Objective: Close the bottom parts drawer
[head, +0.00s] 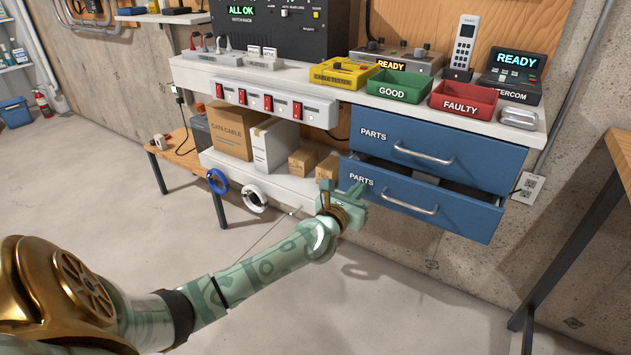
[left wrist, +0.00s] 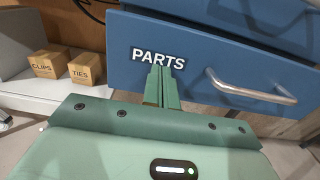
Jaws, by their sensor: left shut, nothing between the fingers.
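The bottom parts drawer (head: 463,214) is blue with a silver bar handle and stands pulled out under the top drawer. The top parts drawer (head: 455,155) is shut. My left gripper (head: 356,190) is shut and empty at the left part of the bottom drawer's front. In the left wrist view its fingers (left wrist: 162,87) overlap the drawer front (left wrist: 195,62) just below the PARTS label, left of the handle (left wrist: 250,93). I cannot tell whether the fingertips touch the front. My right gripper is not in view.
Above the drawers, the bench top (head: 335,87) carries a green GOOD bin (head: 400,86) and a red FAULTY bin (head: 463,101). Small boxes (head: 302,161) sit on the lower shelf left of the drawer. A wooden table (head: 620,155) stands at the right. The floor in front is clear.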

